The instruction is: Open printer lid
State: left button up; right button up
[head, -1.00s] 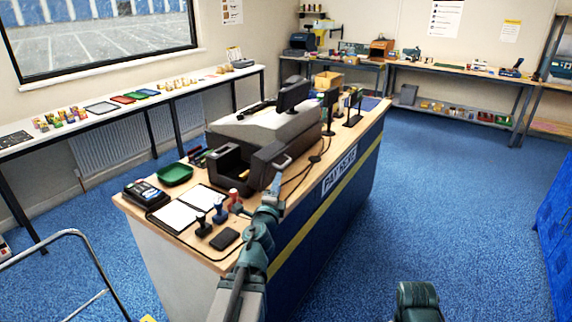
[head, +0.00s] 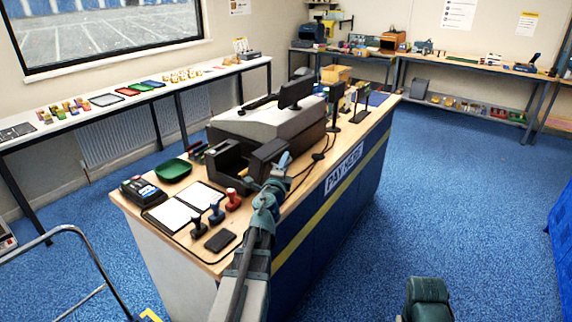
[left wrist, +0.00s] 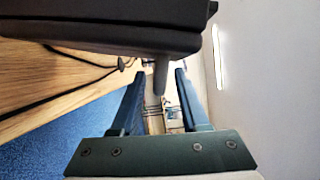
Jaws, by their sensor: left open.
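The printer (head: 228,162) is a dark box on the counter beside the till, with a hollow front. A dark panel, which looks like its lid (head: 266,153), stands at its right side. My left gripper (head: 283,163) is at the right edge of this panel, open. In the left wrist view the dark underside of the panel (left wrist: 100,35) fills the top, and a grey tab (left wrist: 160,75) hangs from it between the two open fingers (left wrist: 158,95). I cannot tell whether they touch it.
The counter (head: 215,262) holds stamps (head: 216,212), a green tray (head: 174,169), a card terminal (head: 143,191), an open book (head: 185,208) and a monitor (head: 297,92). Cables run along its right side. Blue floor (head: 440,190) is free to the right.

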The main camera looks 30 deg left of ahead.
pick_arm(q)
grip_shut()
dwell(1.4)
